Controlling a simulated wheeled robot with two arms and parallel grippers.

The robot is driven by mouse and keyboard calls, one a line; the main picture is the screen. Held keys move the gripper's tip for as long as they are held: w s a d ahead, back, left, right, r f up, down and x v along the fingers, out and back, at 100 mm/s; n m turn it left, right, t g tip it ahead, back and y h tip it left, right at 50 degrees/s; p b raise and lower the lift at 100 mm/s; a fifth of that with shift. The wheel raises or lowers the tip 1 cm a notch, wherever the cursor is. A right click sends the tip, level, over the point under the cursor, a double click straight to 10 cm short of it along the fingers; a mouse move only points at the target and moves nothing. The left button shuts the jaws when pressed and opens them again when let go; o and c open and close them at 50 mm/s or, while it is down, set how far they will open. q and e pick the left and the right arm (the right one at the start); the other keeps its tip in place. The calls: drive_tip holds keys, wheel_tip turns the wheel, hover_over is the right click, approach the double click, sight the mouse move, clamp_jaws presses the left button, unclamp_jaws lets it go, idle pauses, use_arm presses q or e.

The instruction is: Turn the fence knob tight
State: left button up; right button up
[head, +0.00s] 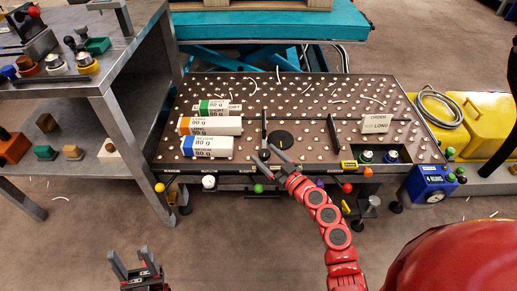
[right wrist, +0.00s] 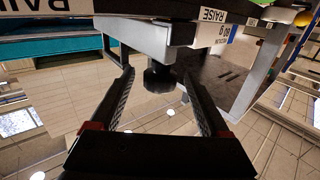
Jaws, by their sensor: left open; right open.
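The black fence knob (right wrist: 159,78) sits between the two open fingers of my right gripper (right wrist: 158,72) in the right wrist view, under a grey bar (right wrist: 150,35). A gap shows on each side of the knob, so neither finger visibly touches it. In the head view my right gripper (head: 264,154) is at the front edge of the ball-top table (head: 220,172), and the knob (head: 264,156) is a small dark shape at its fingertips. A dark upright fence plate (head: 264,128) stands just behind. My left gripper (head: 135,267) is open and empty, low over the floor at the bottom left.
Coloured knobs line the table's front. A grey workbench (head: 130,60) stands at left.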

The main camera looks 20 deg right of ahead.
sight(261, 150)
drive_tip(key=x, duration=0.4)
clamp_jaws()
idle(0.4)
